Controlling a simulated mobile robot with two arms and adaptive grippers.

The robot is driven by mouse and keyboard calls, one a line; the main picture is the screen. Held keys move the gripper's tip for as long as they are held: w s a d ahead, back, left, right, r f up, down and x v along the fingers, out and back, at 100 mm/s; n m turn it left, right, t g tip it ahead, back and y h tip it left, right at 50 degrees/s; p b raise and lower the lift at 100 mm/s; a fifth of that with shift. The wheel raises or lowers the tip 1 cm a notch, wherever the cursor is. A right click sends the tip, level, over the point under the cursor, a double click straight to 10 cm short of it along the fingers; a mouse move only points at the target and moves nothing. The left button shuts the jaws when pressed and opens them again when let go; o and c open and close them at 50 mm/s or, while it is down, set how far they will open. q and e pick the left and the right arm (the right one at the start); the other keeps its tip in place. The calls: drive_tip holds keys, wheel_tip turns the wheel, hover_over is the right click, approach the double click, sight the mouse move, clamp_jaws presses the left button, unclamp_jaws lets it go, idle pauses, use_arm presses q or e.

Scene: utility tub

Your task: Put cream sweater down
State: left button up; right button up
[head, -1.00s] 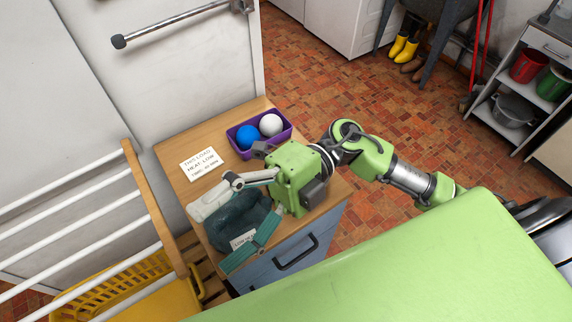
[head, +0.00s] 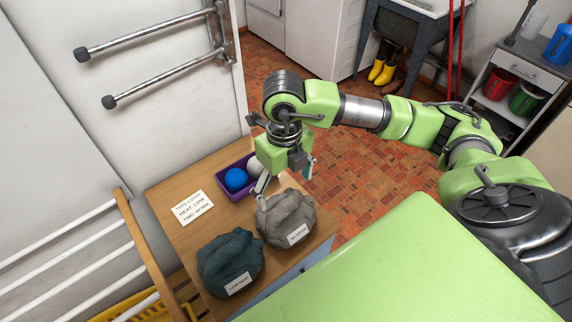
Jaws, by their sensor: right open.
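A grey-cream knitted bundle (head: 284,213), which I take to be the cream sweater, rests on the wooden top of a small cabinet (head: 180,240). A white tag hangs on its front, too small to read surely. My right gripper (head: 286,178) is open, just above and behind the bundle. One finger points down close to the bundle's back edge; I cannot tell whether it touches. A teal bundle (head: 227,258) with a tag reading "LOW HEAT" lies to the left and nearer. My left gripper is not in view.
A purple tray (head: 226,190) with a blue ball (head: 236,179) and a white ball stands behind the gripper. A card (head: 194,207) about low heat lies on the left of the top. A white rack (head: 90,260) stands left. A green surface (head: 400,270) fills the foreground.

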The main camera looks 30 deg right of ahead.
sight(284, 203)
wheel_tip(284, 203, down, 3)
drive_tip(key=f+p, duration=0.1)
drive_tip(key=f, duration=0.1)
drive_tip(key=f+p, duration=0.2)
drive_tip(key=shift+w+d+f, duration=0.1)
drive_tip(key=shift+w+f, duration=0.1)
drive_tip(key=shift+f, duration=0.45)
drive_tip(key=c, duration=1.9)
drive_tip(key=shift+c, duration=0.2)
drive_tip(key=shift+r, duration=0.1)
